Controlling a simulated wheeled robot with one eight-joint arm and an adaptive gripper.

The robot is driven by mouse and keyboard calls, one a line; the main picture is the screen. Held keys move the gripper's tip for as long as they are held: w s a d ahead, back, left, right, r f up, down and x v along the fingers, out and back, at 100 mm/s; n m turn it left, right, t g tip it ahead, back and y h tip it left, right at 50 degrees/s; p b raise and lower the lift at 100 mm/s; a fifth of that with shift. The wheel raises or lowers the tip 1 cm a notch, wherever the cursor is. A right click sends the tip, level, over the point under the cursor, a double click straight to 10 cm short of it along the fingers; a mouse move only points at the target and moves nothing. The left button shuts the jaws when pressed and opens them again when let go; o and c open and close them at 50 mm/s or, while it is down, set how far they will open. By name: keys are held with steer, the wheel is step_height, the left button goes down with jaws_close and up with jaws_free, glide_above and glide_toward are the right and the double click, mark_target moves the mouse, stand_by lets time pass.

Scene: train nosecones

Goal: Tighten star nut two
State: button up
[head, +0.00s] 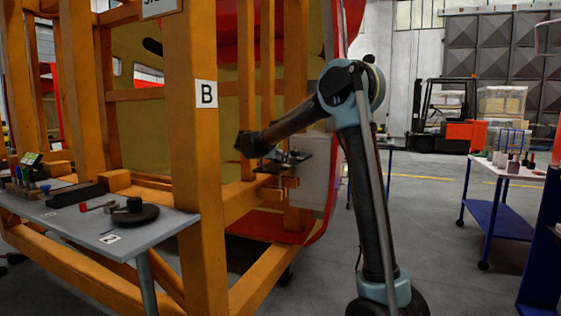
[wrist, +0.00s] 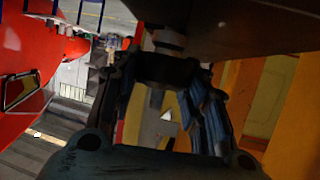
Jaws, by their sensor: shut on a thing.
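In the wrist view, the two fingers of my gripper (wrist: 165,85) close around a dark round part, seemingly the star nut (wrist: 168,69). It sits on a short, paler stud below a dark plate (wrist: 240,22). The nut's outline is dark, and its number cannot be read. In the head view, my forearm reaches left to the orange frame, where a dark bracket plate (head: 292,166) with small fittings on it juts out. My gripper's fingers cannot be made out there.
An orange wooden frame (head: 190,150) marked B surrounds the nosecone. A grey table (head: 160,228) with a black disc (head: 135,214) and tools stands at left. A trolley (head: 515,170) and forklift (head: 445,128) stand at right. Open floor lies between.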

steer(key=m+g+h, duration=0.3)
steer(key=m+h, duration=0.1)
steer(key=shift+f+m+g, duration=0.1)
steer(key=shift+m+g, duration=0.2)
steer(key=shift+g, duration=0.1)
steer(key=shift+m+g+h, duration=1)
steer(key=shift+m+g, duration=1.3)
steer(key=shift+g, duration=0.2)
steer(key=o, duration=1.1)
step_height(320, 180, up, 10)
steer(key=shift+f, duration=0.1)
